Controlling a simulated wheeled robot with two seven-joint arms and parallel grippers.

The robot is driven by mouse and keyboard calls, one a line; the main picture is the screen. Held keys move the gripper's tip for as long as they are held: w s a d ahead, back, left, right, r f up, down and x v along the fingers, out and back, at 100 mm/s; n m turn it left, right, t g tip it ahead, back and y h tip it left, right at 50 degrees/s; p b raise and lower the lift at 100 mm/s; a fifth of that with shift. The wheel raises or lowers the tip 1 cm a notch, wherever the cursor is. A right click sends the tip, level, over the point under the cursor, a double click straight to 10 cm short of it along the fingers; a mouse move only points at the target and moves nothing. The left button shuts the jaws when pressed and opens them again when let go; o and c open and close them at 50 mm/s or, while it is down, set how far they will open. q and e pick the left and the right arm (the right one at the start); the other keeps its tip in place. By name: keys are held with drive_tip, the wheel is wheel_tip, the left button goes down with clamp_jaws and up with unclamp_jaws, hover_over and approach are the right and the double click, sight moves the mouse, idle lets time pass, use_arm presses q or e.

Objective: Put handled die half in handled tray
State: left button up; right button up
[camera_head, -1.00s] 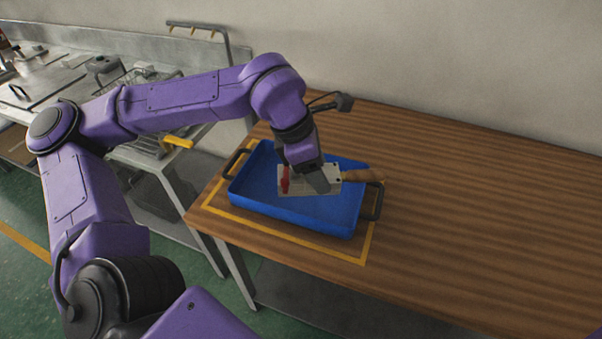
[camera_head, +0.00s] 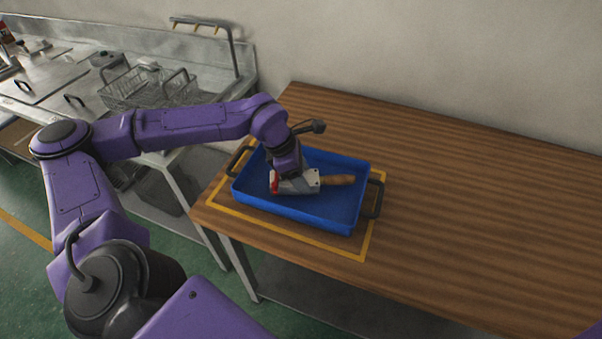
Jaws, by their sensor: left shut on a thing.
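The handled tray (camera_head: 330,214) is blue with dark handles at its two ends. It stands on the wooden table inside a yellow outline. The handled die half (camera_head: 309,180) is a grey metal block with a wooden handle pointing right and a red part at its left end. It is inside the tray's outline, low over the floor; I cannot tell whether it touches the floor. My left gripper (camera_head: 287,182) reaches down from above and is shut on the die half. Its fingertips are partly hidden. My right gripper is not in view.
The wooden table (camera_head: 470,210) is bare to the right of the tray. A pale wall is behind it. At the left stands a metal counter with a wire basket (camera_head: 150,90) and a raised rail.

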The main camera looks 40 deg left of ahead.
use_arm(q)
drive_tip(key=shift+f, duration=0.1)
drive_tip(key=o, duration=1.5)
drive_tip(key=v, duration=1.2)
